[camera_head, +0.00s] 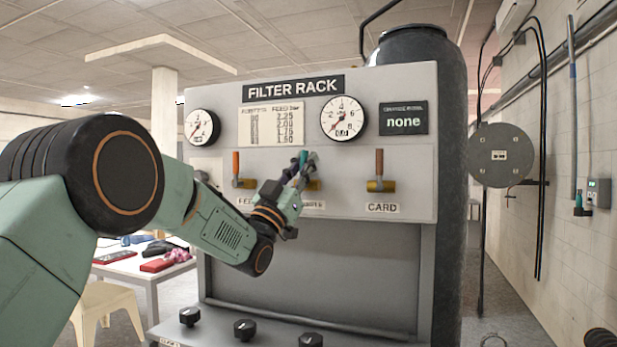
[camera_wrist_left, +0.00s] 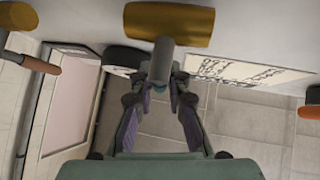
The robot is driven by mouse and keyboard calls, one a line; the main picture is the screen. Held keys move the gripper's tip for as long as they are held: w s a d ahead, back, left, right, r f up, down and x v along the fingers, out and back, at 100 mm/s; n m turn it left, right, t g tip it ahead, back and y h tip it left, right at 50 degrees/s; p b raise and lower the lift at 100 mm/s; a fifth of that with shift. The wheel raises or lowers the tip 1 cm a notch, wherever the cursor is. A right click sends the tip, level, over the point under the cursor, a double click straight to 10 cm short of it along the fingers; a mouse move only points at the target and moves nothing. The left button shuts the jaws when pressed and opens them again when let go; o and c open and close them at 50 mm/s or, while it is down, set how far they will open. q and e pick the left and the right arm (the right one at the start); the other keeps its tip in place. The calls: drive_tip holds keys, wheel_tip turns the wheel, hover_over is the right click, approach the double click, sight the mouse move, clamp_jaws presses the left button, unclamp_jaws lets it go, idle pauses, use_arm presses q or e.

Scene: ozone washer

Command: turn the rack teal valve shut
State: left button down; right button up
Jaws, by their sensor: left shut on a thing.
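The teal valve is the middle one on the filter rack (camera_head: 410,95). Its teal handle (camera_head: 303,157) points up from a brass body (camera_head: 313,185), and my fingers partly hide it. My left gripper (camera_head: 298,168) is shut on the handle from the front. In the left wrist view, the brass body (camera_wrist_left: 168,23) is at the top. A grey stem (camera_wrist_left: 162,60) runs from it to between the fingertips of my left gripper (camera_wrist_left: 160,88), with a bit of teal showing there. My right gripper is in neither view.
Orange-handled valves stand either side: the feed valve (camera_head: 236,165) at left, the card valve (camera_head: 379,163) at right, both handles upright. Two gauges (camera_head: 202,127) (camera_head: 343,118) and a display reading "none" (camera_head: 404,118) sit above. Black knobs (camera_head: 245,328) line the lower ledge.

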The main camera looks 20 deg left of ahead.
use_arm(q)
drive_tip(key=shift+a+f+n+t+y+b, duration=0.15)
drive_tip(key=shift+n+t+y+b, duration=0.1)
drive_tip(key=shift+n+y, duration=0.45)
drive_tip(key=shift+a+r+n+t+y+b, duration=0.15)
drive_tip(key=shift+n+t+y, duration=0.1)
drive_tip(key=shift+n+y, duration=0.45)
drive_tip(key=c, duration=1.3)
unclamp_jaws()
drive_tip(key=shift+s, duration=0.1)
drive_tip(key=v, duration=1.2)
